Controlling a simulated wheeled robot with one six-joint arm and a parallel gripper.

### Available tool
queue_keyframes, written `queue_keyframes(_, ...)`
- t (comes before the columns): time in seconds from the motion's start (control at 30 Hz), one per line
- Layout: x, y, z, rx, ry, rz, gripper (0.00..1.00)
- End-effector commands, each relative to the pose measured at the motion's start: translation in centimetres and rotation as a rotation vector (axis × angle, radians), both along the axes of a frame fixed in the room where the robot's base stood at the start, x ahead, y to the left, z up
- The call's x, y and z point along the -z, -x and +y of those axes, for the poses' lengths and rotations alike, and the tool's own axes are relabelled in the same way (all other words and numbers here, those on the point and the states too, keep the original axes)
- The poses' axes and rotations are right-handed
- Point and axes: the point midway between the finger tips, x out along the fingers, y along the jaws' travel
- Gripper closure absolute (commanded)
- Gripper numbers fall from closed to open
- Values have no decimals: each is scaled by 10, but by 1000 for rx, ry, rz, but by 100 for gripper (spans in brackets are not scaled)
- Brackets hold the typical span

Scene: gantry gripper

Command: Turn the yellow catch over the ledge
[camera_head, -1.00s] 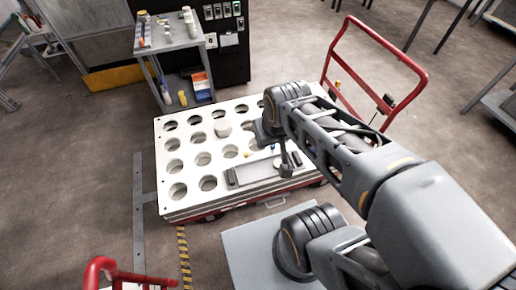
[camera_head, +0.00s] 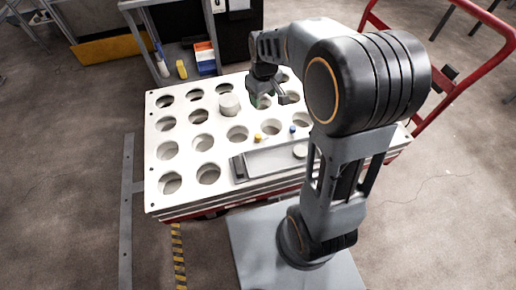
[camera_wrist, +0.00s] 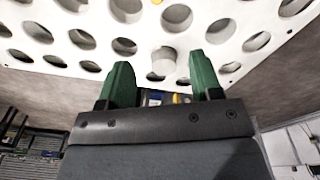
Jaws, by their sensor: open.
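The small yellow catch (camera_head: 258,137) stands on the white board, just behind a grey ledge-like plate (camera_head: 275,160). A small yellow spot (camera_wrist: 157,2) at the top edge of the wrist view may be the same catch. My gripper (camera_head: 275,100) hangs over the rear part of the board, behind and right of the catch and apart from it. In the wrist view, the green fingers of my gripper (camera_wrist: 162,78) are spread with nothing held between them. My arm hides the board's right part in the head view.
The white board (camera_head: 152,180) has rows of round holes. A white cylinder (camera_head: 229,104) stands on it, left of my gripper. A small blue piece (camera_head: 292,129) sits right of the catch. A red rail (camera_head: 470,80) rises at right; shelving with bins stands behind.

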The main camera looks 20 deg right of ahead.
Motion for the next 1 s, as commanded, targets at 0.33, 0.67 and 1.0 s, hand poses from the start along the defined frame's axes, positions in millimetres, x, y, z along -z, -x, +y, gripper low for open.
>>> queue_keyframes(0.33,135,-49,-2,-140,8,80,41)
queue_keyframes(0.67,182,-56,-2,-164,9,94,41)
queue_keyframes(1.0,247,-55,-1,-163,9,94,41)
